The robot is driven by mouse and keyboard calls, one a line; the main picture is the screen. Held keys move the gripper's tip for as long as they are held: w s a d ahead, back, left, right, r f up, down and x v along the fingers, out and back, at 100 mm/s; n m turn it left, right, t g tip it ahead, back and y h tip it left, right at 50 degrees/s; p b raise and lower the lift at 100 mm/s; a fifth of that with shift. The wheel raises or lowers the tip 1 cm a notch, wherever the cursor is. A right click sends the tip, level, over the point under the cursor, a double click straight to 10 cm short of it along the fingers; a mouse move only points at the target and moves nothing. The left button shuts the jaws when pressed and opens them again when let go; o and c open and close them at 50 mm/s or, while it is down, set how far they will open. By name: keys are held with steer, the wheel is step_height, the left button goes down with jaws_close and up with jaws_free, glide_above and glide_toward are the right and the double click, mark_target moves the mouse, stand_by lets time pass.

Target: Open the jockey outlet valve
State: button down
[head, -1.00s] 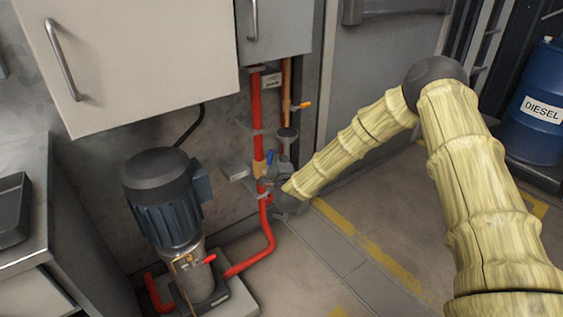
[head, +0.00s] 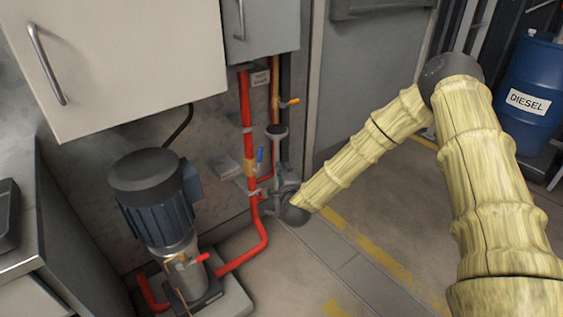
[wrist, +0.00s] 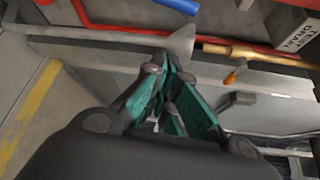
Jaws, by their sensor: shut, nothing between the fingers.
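A blue lever (head: 260,157) stands roughly upright beside the vertical red pipe (head: 247,120), just above my gripper (head: 283,190) in the head view. No label shows which valve is the jockey outlet valve. The blue lever also shows at the top edge of the wrist view (wrist: 178,4). My gripper (wrist: 168,72) is shut and empty, with teal inner pads; its tips are near a grey funnel (wrist: 183,40) and apart from the blue lever there. An orange lever (head: 290,101) sits on the brass-coloured pipe, higher up; it also shows in the wrist view (wrist: 236,74).
The pump (head: 155,200) with its blue-grey motor stands on a plinth at left, with a small red lever (head: 203,257). White cabinets (head: 130,60) hang above. A test drain sign (wrist: 298,33) is on the wall. Floor to the right is clear up to the diesel drum (head: 530,90).

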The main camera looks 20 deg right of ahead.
steer(key=shift+s+a+r, duration=0.1)
steer(key=shift+s, duration=0.65)
